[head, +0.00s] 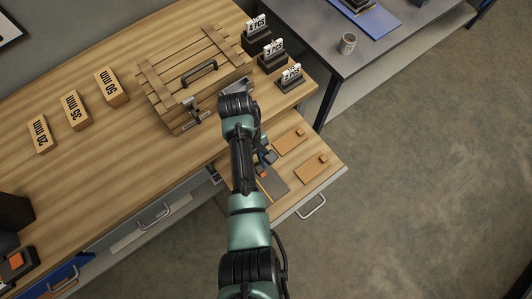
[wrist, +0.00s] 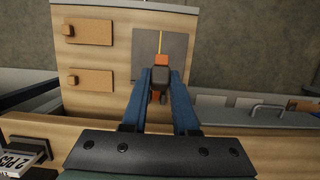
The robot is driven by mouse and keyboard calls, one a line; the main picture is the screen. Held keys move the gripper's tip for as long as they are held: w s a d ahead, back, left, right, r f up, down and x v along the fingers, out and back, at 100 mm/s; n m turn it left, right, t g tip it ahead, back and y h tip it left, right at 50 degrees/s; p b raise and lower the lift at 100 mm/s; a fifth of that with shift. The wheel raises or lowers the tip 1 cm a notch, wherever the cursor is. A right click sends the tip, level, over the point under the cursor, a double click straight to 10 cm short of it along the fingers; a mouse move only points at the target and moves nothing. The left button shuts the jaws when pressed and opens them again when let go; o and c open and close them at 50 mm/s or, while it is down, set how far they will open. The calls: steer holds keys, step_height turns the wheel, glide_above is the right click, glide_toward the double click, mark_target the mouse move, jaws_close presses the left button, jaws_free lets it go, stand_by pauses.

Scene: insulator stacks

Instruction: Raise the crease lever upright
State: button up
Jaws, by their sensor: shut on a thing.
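The crease lever (wrist: 158,78), a dark grey grip with an orange part behind it, shows between my gripper's fingers in the wrist view. It stands at the near end of a grey plate (wrist: 177,45) with a yellow line. My gripper (wrist: 161,73) has two blue fingers, shut on the lever from both sides. In the head view the plate (head: 276,187) lies in the open drawer (head: 318,188), and my gripper (head: 265,157) is over the drawer, partly hidden behind my arm. The lever's exact tilt cannot be told.
Two tan panels with small knobs (head: 289,141) (head: 313,174) lie beside the plate. A wooden crate (head: 180,83) with a black handle stands on the workbench (head: 80,168). Sign holders (head: 291,78) stand at the bench's right end. Marked blocks (head: 75,111) stand at left.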

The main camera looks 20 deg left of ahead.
steer(key=shift+w, duration=0.1)
steer(key=shift+w+a+r+b, duration=0.2)
steer(key=shift+w+a+b, duration=0.15)
steer(key=shift+a, duration=0.2)
steer(key=shift+w+a+r+b, duration=0.2)
steer(key=shift+w+a, duration=0.15)
steer(key=shift+a, duration=0.15)
steer(key=o, duration=1)
steer(key=shift+c, duration=0.2)
steer(key=shift+s+d+r+p, duration=0.4)
steer(key=shift+r+p, duration=0.2)
steer(key=shift+p, duration=0.55)
steer(key=s+d+r+p, duration=0.1)
steer(key=p, duration=0.2)
steer(key=s+d+r+p, duration=0.1)
steer(key=d+r+p, duration=0.1)
steer(key=p, duration=0.1)
steer(key=shift+s+d+r+p, duration=0.15)
steer(key=shift+d+p, duration=0.05)
steer(key=shift+p, duration=0.1)
steer(key=shift+s+d+p, duration=0.2)
steer(key=shift+d+p, duration=0.05)
steer(key=shift+p, duration=0.05)
